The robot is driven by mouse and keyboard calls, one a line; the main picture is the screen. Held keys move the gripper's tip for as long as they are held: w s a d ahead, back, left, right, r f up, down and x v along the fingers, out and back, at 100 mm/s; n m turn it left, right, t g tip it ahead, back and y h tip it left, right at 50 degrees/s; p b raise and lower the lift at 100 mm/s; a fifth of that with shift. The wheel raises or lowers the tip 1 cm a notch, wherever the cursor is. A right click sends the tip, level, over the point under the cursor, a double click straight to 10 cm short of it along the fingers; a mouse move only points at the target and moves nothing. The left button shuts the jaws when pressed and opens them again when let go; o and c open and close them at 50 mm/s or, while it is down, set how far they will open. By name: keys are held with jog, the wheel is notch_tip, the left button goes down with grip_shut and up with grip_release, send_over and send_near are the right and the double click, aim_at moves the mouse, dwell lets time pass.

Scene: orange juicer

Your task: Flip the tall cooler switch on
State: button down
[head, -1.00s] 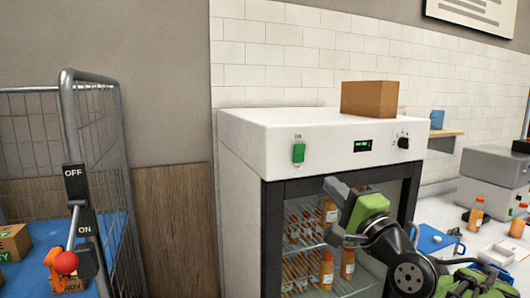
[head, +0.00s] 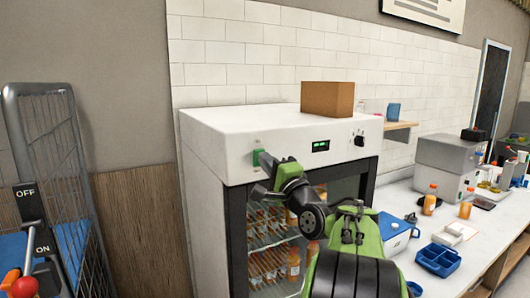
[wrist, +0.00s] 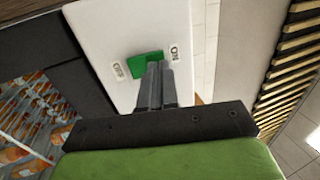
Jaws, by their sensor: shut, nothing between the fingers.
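The tall white cooler (head: 215,150) stands in the middle of the head view, with a glass door and bottles inside. Its green switch (head: 257,158) is on the upper left of the front panel. In the wrist view the green switch (wrist: 143,64) lies between an ON label on the right and an OFF label on the left. My gripper (wrist: 157,72) is shut and empty. Its fingertips overlap the switch's edge on the ON side; I cannot tell whether they touch it. In the head view my arm partly hides the panel below the switch.
A cardboard box (head: 328,98) sits on the cooler. A small display (head: 320,146) and a dark knob (head: 359,139) are right of the switch. A counter with bottles and blue trays (head: 438,259) is on the right. A wire cart (head: 66,170) and an OFF/ON lever are at left.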

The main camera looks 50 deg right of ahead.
jog(key=shift+w+d+r, duration=0.2)
jog(key=shift+w, duration=0.4)
jog(key=shift+w+r+p, duration=0.15)
jog(key=shift+r+p, duration=0.2)
jog(key=shift+p, duration=0.55)
jog(key=shift+f+g, duration=0.25)
jog(key=shift+g, duration=0.05)
